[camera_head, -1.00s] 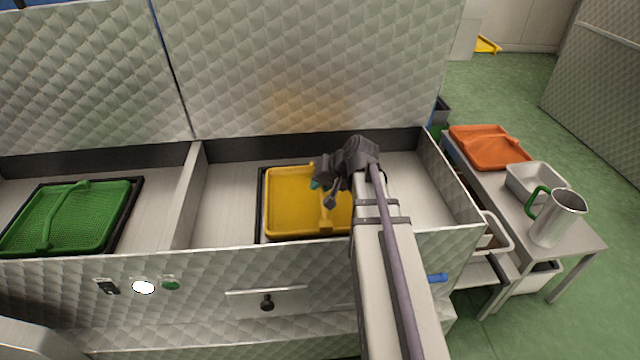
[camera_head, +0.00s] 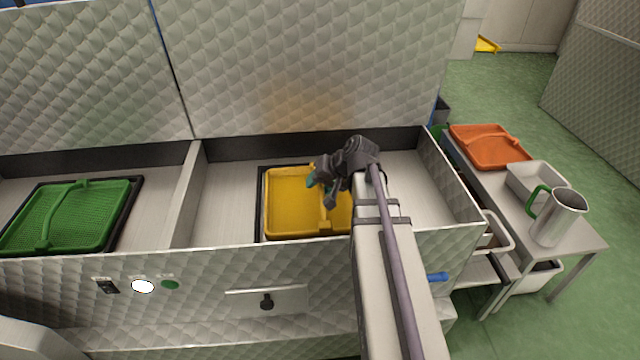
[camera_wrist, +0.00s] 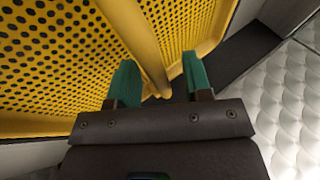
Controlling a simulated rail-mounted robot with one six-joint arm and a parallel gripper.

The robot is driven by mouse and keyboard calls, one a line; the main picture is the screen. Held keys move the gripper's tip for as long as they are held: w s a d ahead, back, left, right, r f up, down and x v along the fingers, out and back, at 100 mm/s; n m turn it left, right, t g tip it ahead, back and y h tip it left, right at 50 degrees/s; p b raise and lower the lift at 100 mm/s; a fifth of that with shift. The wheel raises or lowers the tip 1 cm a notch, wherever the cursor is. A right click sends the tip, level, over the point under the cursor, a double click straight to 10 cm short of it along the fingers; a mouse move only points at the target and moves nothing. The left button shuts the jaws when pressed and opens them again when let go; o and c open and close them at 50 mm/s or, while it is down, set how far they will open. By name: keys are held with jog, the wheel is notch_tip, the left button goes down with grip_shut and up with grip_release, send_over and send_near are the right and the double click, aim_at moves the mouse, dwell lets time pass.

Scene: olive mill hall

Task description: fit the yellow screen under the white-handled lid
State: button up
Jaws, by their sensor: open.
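The yellow screen (camera_head: 290,210) lies in a dark frame in the right compartment of the machine, partly hidden by my arm. In the wrist view, the perforated yellow screen (camera_wrist: 60,60) has a yellow bar handle (camera_wrist: 135,35) across it. My gripper (camera_head: 321,192) is over the screen. Its green fingertips (camera_wrist: 154,84) stand apart, open, on either side of the handle, holding nothing. I cannot tell whether they touch it. The quilted lids stand raised behind the compartments. I see no white handle on the lid (camera_head: 300,65) above the yellow screen.
A green screen (camera_head: 90,212) sits in the left compartment, beyond a divider (camera_head: 190,195). At right, a side table (camera_head: 500,205) carries an orange screen (camera_head: 475,152), a pale tray (camera_head: 535,182) and a metal jug (camera_head: 560,220). Bare compartment floor lies left of the yellow screen.

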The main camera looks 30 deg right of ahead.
jog(key=p+v, duration=0.8)
jog(key=v, duration=0.2)
jog(key=shift+s+r, duration=0.2)
jog(key=shift+r, duration=0.1)
jog(key=shift+d, duration=0.1)
jog(key=s+a+r+n+g+h+p, duration=0.2)
jog(key=s+a+r+g+p, duration=0.1)
jog(key=a+r+p, duration=0.7)
jog(key=s+a+r+n+g+h+p, duration=0.2)
jog(key=a+r+p, duration=0.8)
jog(key=r+p, duration=0.8)
jog(key=shift+s+r+n+g+p, duration=0.2)
jog(key=shift+s+n+g+p, duration=0.55)
jog(key=shift+p, duration=1.35)
